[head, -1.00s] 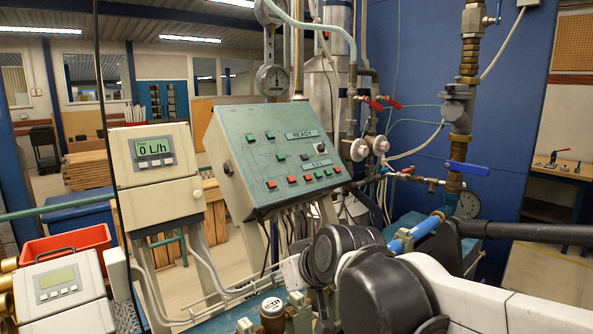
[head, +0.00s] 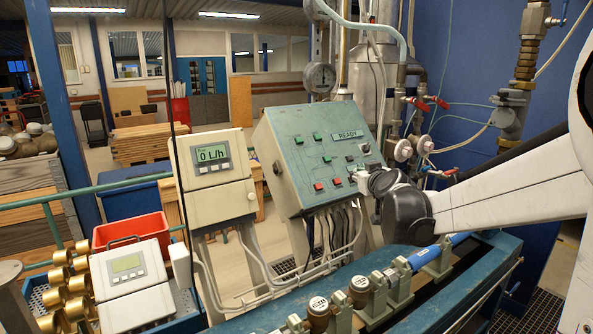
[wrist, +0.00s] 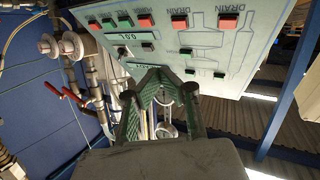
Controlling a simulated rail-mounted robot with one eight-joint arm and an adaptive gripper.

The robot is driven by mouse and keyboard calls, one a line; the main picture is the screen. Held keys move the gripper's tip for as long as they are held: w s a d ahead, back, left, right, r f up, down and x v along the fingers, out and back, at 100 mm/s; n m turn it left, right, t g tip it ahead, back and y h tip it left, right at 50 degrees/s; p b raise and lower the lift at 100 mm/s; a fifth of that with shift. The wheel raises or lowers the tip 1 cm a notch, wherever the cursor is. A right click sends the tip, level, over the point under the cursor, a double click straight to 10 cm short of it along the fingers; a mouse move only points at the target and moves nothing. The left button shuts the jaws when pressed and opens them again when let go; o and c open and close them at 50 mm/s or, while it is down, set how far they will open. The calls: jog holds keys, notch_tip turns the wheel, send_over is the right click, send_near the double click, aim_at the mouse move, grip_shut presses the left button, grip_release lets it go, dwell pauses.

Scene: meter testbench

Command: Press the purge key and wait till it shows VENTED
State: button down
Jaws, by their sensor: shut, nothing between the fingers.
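The teal control panel (head: 312,165) stands tilted at centre in the head view. Its display (head: 348,134) reads READY. Red keys (head: 318,186) sit in its lower row, with green keys (head: 299,141) above. In the wrist view, the panel (wrist: 265,50) appears turned over, with red keys (wrist: 179,21) along the top, two labelled DRAIN. My gripper (wrist: 163,78) is shut and empty, its fingertips close in front of the panel. I cannot tell contact. In the head view my arm hides the panel's lower right corner.
A meter (head: 213,175) left of the panel reads 0 L/h. Another meter (head: 130,280) lies lower left by a red bin (head: 130,230). Red-handled valves (head: 418,103) and pipes stand right of the panel. Cables hang below it; the pipe bench (head: 480,290) lies in front.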

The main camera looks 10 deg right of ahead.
jog(key=w+d+r+t+h+p, duration=0.1)
jog(key=w+d+h, duration=0.1)
jog(key=d, duration=0.5)
jog(key=shift+w+m+p, duration=0.4)
jog(key=shift+w, duration=0.15)
jog(key=w+a+f+b, duration=0.2)
jog(key=w+f+b, duration=0.1)
jog(key=w+f, duration=0.2)
jog(key=shift+w+f+b, duration=0.35)
jog(key=shift+w, duration=0.25)
jog(key=shift+w+f, duration=0.1)
dwell(0.9)
jog(key=shift+w+a+f+b, duration=0.1)
jog(key=shift+w+f+b, duration=0.1)
jog(key=shift+b, duration=0.2)
